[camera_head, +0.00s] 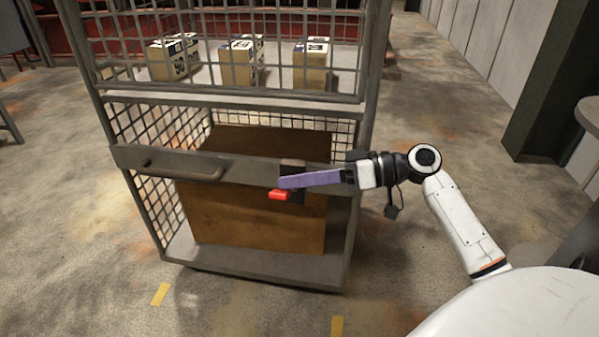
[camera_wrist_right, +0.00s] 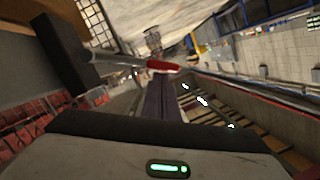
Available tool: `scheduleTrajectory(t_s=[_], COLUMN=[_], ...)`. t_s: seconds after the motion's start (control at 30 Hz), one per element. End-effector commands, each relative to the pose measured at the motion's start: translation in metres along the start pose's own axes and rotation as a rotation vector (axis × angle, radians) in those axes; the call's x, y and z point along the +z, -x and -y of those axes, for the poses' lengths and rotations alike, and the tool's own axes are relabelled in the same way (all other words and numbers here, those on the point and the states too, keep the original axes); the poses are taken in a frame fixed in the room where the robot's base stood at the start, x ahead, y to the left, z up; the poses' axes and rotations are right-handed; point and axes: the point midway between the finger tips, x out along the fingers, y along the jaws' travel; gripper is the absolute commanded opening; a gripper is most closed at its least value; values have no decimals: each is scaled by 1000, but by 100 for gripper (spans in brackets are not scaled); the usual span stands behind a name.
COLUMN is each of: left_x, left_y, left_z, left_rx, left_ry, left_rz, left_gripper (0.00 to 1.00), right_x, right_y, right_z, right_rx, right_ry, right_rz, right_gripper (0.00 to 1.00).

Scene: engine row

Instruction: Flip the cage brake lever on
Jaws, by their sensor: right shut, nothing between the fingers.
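The cage (camera_head: 230,97) is a grey wire-mesh trolley in the middle of the head view. The brake lever (camera_head: 279,194) has a red tip and sits at a dark block on the cage's front crossbar, toward its right side. In the right wrist view the lever (camera_wrist_right: 163,66) shows as a grey rod with a red end, coming from a black block. My right gripper (camera_head: 283,183) has purple fingers, shut and empty, just above the red tip in the head view. In the wrist view its fingers (camera_wrist_right: 162,97) lie close to the red end; I cannot tell whether they touch. My left gripper is not in view.
A large brown box (camera_head: 250,222) stands on the cage's lower deck. Several small cartons, one a yellow-and-white carton (camera_head: 240,62), sit on the upper shelf. A grey handle (camera_head: 190,170) projects from the crossbar's left part. The floor in front is clear.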

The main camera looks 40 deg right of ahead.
Motion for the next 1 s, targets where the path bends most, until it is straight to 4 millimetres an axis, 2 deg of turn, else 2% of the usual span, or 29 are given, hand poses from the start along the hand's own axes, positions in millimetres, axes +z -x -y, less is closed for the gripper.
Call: scheduleTrajectory(t_s=[0.37, 0.53, 0.63, 0.8, 0.9, 1.0], left_x=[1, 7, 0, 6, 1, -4], left_y=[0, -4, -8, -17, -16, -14], left_z=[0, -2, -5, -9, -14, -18], left_rx=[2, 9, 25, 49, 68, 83], left_ry=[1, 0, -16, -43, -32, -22], left_rz=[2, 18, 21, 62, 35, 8], left_gripper=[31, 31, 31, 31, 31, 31], right_x=[1, 7, 13, 28, 38, 47], right_y=[0, -2, -3, -7, -10, -13], right_z=[0, 0, 1, 2, 1, 0], right_rx=[1, 10, 21, 48, 69, 67], right_ry=[5, 40, 85, 199, 281, 272], right_rz=[0, 0, 0, 1, 1, 2], right_gripper=[0, 0, 0, 0, 0, 0])
